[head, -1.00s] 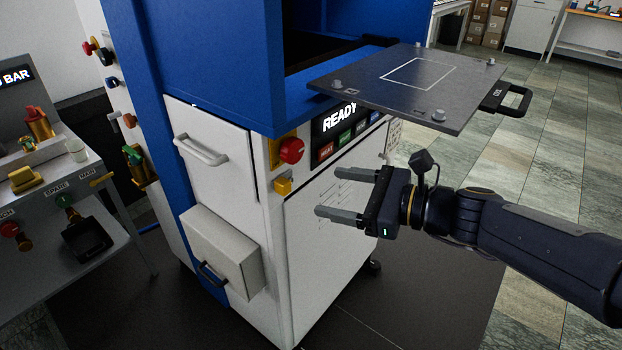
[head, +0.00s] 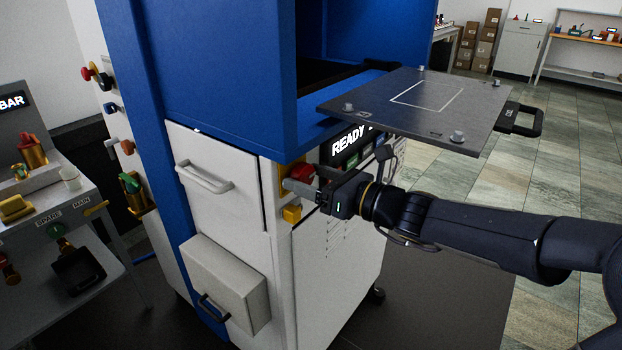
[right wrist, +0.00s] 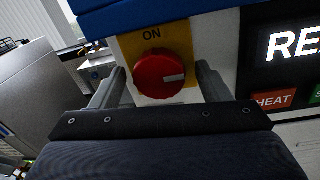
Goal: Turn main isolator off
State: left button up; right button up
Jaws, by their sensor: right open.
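The main isolator is a round red knob on a yellow plate at the front corner of the press, under the blue frame. In the right wrist view the knob (right wrist: 160,76) has a pale pointer mark toward the right, and the yellow plate (right wrist: 128,46) reads ON above it. My right gripper (right wrist: 160,88) is open, with one finger on each side of the knob; I cannot tell whether they touch it. In the head view the right gripper (head: 303,188) partly covers the knob (head: 301,173). My left gripper is not in view.
A dark platen (head: 420,105) juts out above my right arm. The READY display (head: 350,140) is beside the knob, with a small yellow block (head: 292,213) below. A bench with valves (head: 60,212) stands at left. Open floor (head: 560,180) lies at right.

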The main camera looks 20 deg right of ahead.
jog(key=c, duration=1)
jog(key=shift+o, duration=0.2)
jog(key=n+b, duration=0.2)
jog(key=b, duration=0.1)
jog(key=shift+f+n, duration=0.2)
jog(key=shift+n, duration=0.2)
jog(key=n+b, duration=0.5)
jog(key=n, duration=0.1)
jog(key=shift+s+h+b, duration=0.1)
jog(key=shift+h+b, duration=0.2)
jog(key=n+b, duration=0.4)
jog(key=n, duration=0.1)
jog(key=shift+h, duration=0.3)
jog(key=shift+r+n+b, duration=0.15)
jog(key=shift+n+b, duration=1.1)
jog(key=shift+n, duration=0.35)
